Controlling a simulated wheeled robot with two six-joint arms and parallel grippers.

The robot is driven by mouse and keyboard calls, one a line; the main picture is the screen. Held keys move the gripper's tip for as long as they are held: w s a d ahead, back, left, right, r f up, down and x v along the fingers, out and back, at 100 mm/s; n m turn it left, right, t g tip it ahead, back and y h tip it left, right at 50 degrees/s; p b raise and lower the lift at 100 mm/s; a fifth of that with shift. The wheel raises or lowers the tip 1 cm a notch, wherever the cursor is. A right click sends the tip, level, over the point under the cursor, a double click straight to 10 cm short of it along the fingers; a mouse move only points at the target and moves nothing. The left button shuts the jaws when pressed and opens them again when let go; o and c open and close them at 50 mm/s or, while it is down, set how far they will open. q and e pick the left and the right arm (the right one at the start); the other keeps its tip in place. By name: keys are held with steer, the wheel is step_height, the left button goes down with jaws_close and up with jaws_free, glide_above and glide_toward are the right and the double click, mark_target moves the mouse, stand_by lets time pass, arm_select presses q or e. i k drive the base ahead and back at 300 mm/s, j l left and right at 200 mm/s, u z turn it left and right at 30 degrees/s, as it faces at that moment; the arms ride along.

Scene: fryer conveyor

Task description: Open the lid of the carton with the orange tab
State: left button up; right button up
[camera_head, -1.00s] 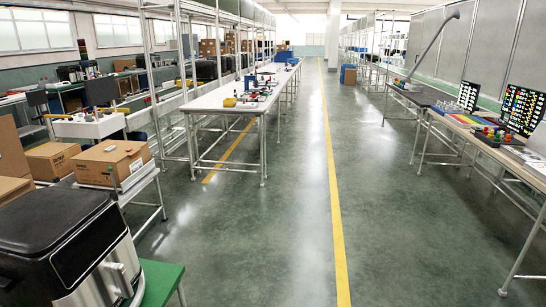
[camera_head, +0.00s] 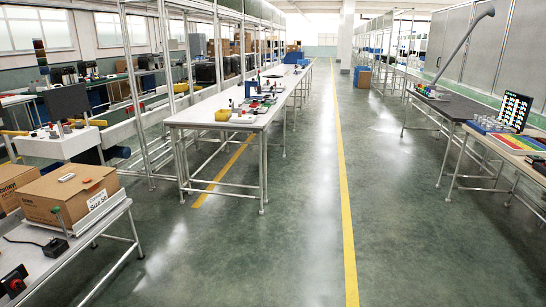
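A closed brown cardboard carton (camera_head: 60,207) sits on a white-topped table at the left. A small orange-red spot shows on its top near the middle, beside a small pale item (camera_head: 66,177); I cannot tell for sure that the spot is the orange tab. The carton has a white label with print on its right side. A second brown carton (camera_head: 14,186) stands behind it, cut off by the left edge, and its tab cannot be made out. Neither of my grippers is in view.
A long white workbench (camera_head: 225,117) stands ahead. The floor aisle with the yellow line (camera_head: 346,215) is clear.

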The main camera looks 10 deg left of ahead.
mark_target(64, 183)
steer(key=i+u, duration=0.2)
steer(key=i, duration=0.35)
steer(key=i+l+u, duration=0.15)
steer(key=i, duration=0.45)
steer(key=i+l+u, duration=0.2)
steer(key=i, duration=0.35)
steer(key=j, duration=0.05)
